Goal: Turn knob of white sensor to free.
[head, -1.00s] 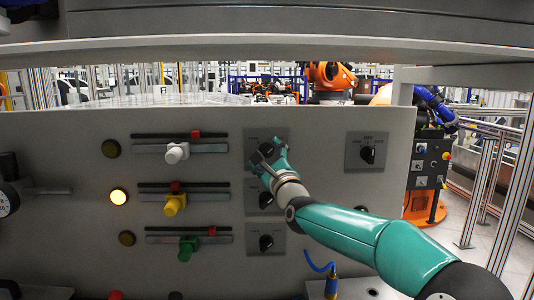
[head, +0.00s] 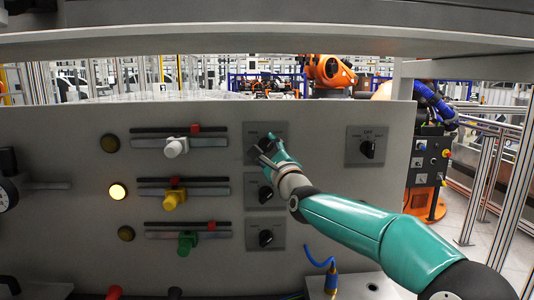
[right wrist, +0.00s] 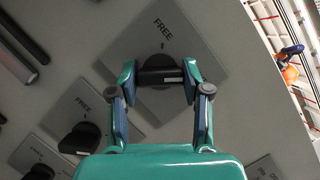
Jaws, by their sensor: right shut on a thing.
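The white sensor (head: 176,147) sits on a horizontal rail in the top row of the panel. The top knob plate (head: 282,130) is level with it, to its right. My right gripper (head: 261,151) is at this plate and largely hides the knob. In the right wrist view, the black knob (right wrist: 160,75) sits between the two fingers of my right gripper (right wrist: 160,84), which is shut on it. The word FREE shows on the plate (right wrist: 196,47) above the knob. I cannot tell exactly where the knob points. My left gripper is not in view.
Below are a yellow sensor (head: 173,199) and a green sensor (head: 186,243), with a middle knob (head: 266,193) and a lower knob (head: 266,238). Another knob (head: 368,149) is to the right. The middle round lamp (head: 117,191) glows. A shelf edge (head: 220,45) crosses above the panel.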

